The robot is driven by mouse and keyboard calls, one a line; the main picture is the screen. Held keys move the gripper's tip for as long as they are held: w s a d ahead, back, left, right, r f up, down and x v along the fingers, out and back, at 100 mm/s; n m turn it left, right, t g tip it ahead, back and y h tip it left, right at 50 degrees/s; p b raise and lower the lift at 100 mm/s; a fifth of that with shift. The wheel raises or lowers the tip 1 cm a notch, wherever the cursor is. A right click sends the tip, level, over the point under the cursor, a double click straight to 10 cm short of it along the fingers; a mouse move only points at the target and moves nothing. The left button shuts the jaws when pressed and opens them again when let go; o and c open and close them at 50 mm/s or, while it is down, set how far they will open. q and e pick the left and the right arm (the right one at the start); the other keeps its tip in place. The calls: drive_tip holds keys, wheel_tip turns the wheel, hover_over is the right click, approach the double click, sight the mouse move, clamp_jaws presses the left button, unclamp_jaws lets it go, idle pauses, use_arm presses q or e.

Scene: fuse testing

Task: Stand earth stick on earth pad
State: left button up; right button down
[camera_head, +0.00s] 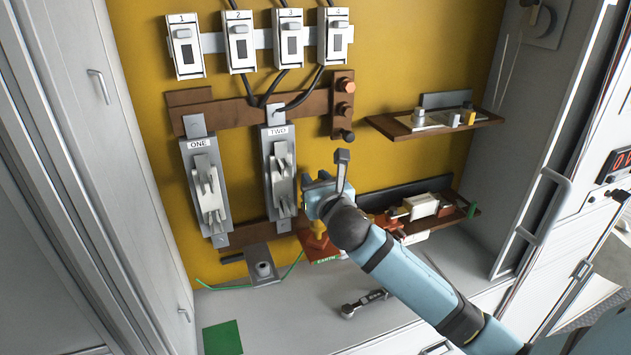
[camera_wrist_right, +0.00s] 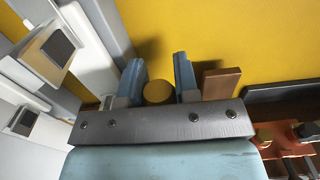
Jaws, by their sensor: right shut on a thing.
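My right gripper (camera_head: 320,196) comes in from the lower right and is in front of the yellow wall panel. It is shut on a yellow stick, taken to be the earth stick (camera_head: 318,228), whose part shows just below the fingers. In the right wrist view, its round yellow end (camera_wrist_right: 158,92) sits between the two blue fingers. Below it is a red-brown pad (camera_head: 312,246) with a label reading EARTH (camera_head: 327,260). The stick's lower end overlaps this pad in the picture; whether they touch, I cannot tell. My left gripper is out of view.
Switch units ONE (camera_head: 207,185) and TWO (camera_head: 280,175) are left of my gripper. A brown shelf (camera_head: 400,128) is at upper right, and a cluttered lower shelf sits behind my arm. A grey bracket (camera_head: 264,268), a green square (camera_head: 222,338) and a dark tool (camera_head: 364,302) are lower down.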

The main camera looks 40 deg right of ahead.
drive_tip(key=c, duration=0.9)
unclamp_jaws()
drive_tip(key=shift+o, duration=0.2)
drive_tip(key=b+v, duration=0.1)
drive_tip(key=v, duration=1.1)
drive_tip(key=shift+r, duration=0.1)
